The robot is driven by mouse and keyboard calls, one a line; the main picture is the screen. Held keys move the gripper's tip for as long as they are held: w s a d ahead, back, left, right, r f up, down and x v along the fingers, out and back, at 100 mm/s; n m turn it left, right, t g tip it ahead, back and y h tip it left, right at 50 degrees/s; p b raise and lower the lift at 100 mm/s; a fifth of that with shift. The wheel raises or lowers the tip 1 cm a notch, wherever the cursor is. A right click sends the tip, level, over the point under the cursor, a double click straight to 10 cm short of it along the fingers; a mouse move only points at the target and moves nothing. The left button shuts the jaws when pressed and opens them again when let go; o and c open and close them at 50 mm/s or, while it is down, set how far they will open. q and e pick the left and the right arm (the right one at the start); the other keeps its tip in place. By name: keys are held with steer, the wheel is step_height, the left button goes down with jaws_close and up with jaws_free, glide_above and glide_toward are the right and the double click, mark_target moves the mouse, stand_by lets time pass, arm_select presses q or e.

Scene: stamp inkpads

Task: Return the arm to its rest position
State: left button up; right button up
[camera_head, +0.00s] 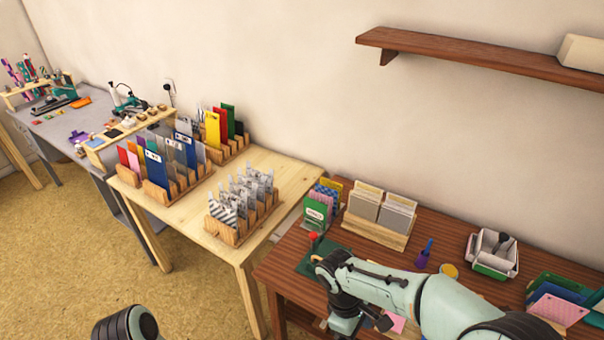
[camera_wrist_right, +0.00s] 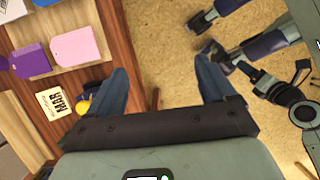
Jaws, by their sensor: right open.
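My right arm (camera_head: 385,285) reaches in from the lower right over the dark wooden table (camera_head: 285,268). In the right wrist view my right gripper (camera_wrist_right: 165,85) has its two blue-grey fingers spread wide, with nothing between them. The floor and the table's edge show beyond the fingers. In the head view the hand is low in the picture, partly hidden by my arm. A mint and dark part of my own body (camera_head: 125,325) shows at the bottom left; no left gripper fingers show.
A red-knobbed stamp (camera_head: 313,238) stands by a green mat (camera_head: 318,258). A rack of grey cards (camera_head: 380,212), a white bin (camera_head: 492,254) and coloured cards (camera_head: 560,298) stand on the table. A pale table (camera_head: 290,180) with card racks stands left. A shelf (camera_head: 480,55) hangs above.

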steer(key=s+a+f+m+g+y, duration=0.1)
steer(key=s+f+m+y, duration=0.2)
steer(key=f, duration=0.6)
steer(key=s+a+f+m+g+y, duration=0.1)
steer(key=s+f+m+y, duration=0.1)
steer(key=f, duration=0.7)
steer(key=s+d+f+m+t+y+p, duration=0.1)
steer(key=s+d+f+m+t+y, duration=0.1)
steer(key=s+f+m, duration=0.8)
steer(key=shift+s+d+f+t, duration=0.15)
steer(key=shift+s+f+t, duration=0.4)
steer(key=shift+s, duration=0.4)
steer(key=shift+r, duration=0.1)
